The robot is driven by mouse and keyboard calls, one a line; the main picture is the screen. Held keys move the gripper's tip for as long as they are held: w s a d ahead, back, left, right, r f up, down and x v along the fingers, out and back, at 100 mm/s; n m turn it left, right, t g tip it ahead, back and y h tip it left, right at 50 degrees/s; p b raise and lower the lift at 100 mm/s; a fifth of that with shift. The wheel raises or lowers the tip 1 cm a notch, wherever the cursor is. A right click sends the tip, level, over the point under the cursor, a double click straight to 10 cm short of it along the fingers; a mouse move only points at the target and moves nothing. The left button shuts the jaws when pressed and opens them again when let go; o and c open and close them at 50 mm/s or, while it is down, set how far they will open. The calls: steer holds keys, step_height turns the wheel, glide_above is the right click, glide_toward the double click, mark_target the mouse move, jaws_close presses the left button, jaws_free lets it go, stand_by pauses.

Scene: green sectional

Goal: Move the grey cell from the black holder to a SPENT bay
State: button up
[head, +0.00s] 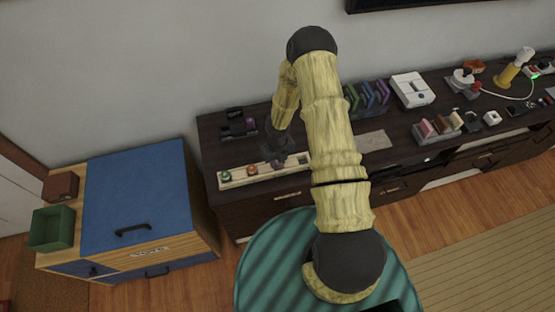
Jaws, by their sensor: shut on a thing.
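My gripper (277,161) points down over the long cream tray of bays (240,181) near the front edge of the dark cabinet. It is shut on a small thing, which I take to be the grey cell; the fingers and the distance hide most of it. I cannot tell whether the cell hangs above a bay or sits in one. A green-topped cell (227,176) and an orange-topped cell (252,170) stand in the tray left of my gripper. The black holder (238,128) lies behind the tray, apart from my gripper. Bay labels are too small to read.
To the right stand coloured upright cases (369,96), a white console (412,90) and a cartridge rack (440,126). A blue-topped chest (138,190) stands left, with a green box (51,228) beside it.

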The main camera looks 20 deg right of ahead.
steer(key=shift+f, duration=0.15)
steer(key=o, duration=1.1)
steer(key=shift+c, duration=0.2)
step_height(320, 180, up, 12)
steer(key=shift+r, duration=0.2)
